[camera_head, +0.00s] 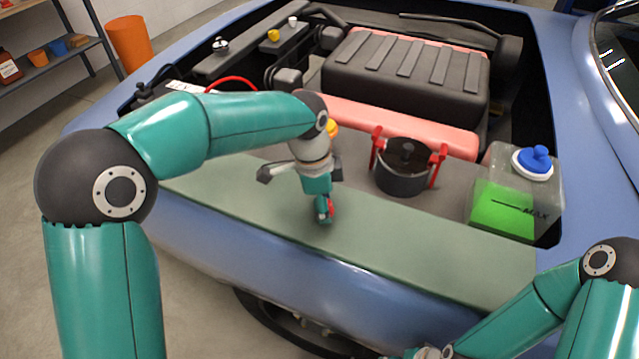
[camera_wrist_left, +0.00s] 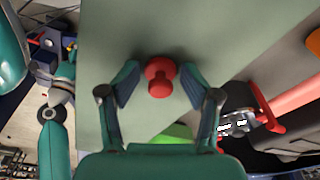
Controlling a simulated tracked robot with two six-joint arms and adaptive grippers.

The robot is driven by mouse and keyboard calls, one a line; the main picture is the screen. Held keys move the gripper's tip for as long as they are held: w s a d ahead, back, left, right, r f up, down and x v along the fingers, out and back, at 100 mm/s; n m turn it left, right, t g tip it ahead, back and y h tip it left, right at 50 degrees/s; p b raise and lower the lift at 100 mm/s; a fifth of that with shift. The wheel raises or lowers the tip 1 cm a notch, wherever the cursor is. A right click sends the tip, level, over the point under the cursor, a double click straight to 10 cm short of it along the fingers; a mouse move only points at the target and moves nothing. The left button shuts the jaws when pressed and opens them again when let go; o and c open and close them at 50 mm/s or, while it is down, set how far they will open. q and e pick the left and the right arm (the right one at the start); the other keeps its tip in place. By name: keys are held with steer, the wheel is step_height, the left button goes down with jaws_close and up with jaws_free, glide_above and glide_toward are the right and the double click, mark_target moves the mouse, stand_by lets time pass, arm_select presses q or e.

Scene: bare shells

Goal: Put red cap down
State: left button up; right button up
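The red cap (camera_wrist_left: 160,77) stands on the green-grey mat (camera_head: 420,255) along the car's front edge. In the head view only a bit of the cap (camera_head: 330,208) shows beside my left fingers. My left gripper (camera_head: 322,212) points down at the mat. In the left wrist view its two fingers are spread on either side of the cap, with a gap visible on both sides. My right gripper (camera_head: 425,353) is at the bottom edge of the head view, mostly cut off, so its fingers cannot be read.
A dark round pot with red clamps (camera_head: 403,170) stands right of my left gripper. A clear tank (camera_head: 485,205) with green liquid and a blue cap (camera_head: 536,160) is farther right. The black engine cover (camera_head: 405,75) lies behind. The mat is otherwise clear.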

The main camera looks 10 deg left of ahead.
arm_select(q)
step_height(320, 180, up, 13)
steer(key=a, duration=0.1)
steer(key=shift+s+a+p, duration=0.25)
steer(key=shift+p, duration=0.15)
